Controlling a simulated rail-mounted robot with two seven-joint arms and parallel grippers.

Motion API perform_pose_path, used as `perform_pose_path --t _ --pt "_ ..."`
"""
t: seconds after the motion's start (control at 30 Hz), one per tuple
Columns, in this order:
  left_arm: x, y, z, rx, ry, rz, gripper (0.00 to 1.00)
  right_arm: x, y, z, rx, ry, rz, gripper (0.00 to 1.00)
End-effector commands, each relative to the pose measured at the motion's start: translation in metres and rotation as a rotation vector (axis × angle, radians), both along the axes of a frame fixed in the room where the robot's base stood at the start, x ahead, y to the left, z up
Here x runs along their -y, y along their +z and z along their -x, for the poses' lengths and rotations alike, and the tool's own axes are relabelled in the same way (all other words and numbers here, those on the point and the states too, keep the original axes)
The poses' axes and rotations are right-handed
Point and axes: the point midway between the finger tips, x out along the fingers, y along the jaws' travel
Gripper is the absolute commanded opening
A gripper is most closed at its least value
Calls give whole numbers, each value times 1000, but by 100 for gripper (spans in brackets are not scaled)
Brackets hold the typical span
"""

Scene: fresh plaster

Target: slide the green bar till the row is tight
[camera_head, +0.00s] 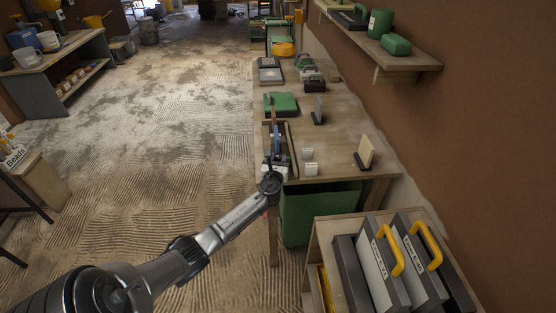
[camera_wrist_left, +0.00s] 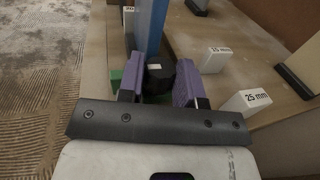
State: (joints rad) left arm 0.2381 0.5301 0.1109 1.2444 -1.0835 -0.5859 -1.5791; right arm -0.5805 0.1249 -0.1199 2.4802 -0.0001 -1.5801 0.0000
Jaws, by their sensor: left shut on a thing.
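My left gripper (camera_head: 275,163) reaches to the near end of a narrow wooden tray (camera_head: 292,150) on the workbench. In the left wrist view its two purple-padded fingers (camera_wrist_left: 160,82) are shut on a dark, many-sided knob with a small white mark (camera_wrist_left: 155,67). A little green (camera_wrist_left: 115,76), probably the green bar, shows beside and below the fingers; most of it is hidden. A blue piece (camera_wrist_left: 151,25) lies just beyond the knob, and also shows in the head view (camera_head: 276,137). I cannot tell whether the row has gaps. My right gripper is out of view.
White blocks marked 25 mm (camera_wrist_left: 246,100) and another (camera_head: 307,154) stand right of the tray. A wooden piece on a dark foot (camera_head: 365,152) stands farther right. A green case (camera_head: 281,103) lies beyond the tray. A green bin (camera_head: 310,212) is under the bench (camera_head: 340,125).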

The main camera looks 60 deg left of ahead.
Motion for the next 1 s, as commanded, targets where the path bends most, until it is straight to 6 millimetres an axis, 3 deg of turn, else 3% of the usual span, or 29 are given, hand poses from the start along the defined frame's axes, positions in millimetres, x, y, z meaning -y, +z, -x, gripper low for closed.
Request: perform_pose_path --t 0.17,0.43,0.73,0.77,1.0 --pt "-3 -1 -2 -1 0 -1 4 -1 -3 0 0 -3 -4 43" --pt "-36 -2 -18 -1 1 -1 4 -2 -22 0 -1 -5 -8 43" --pt "-38 -1 -19 -2 1 1 4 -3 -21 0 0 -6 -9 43" --pt "-38 -1 -19 -2 1 1 34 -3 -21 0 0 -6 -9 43" --pt "-38 -1 -19 -1 1 1 57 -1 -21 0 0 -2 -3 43"
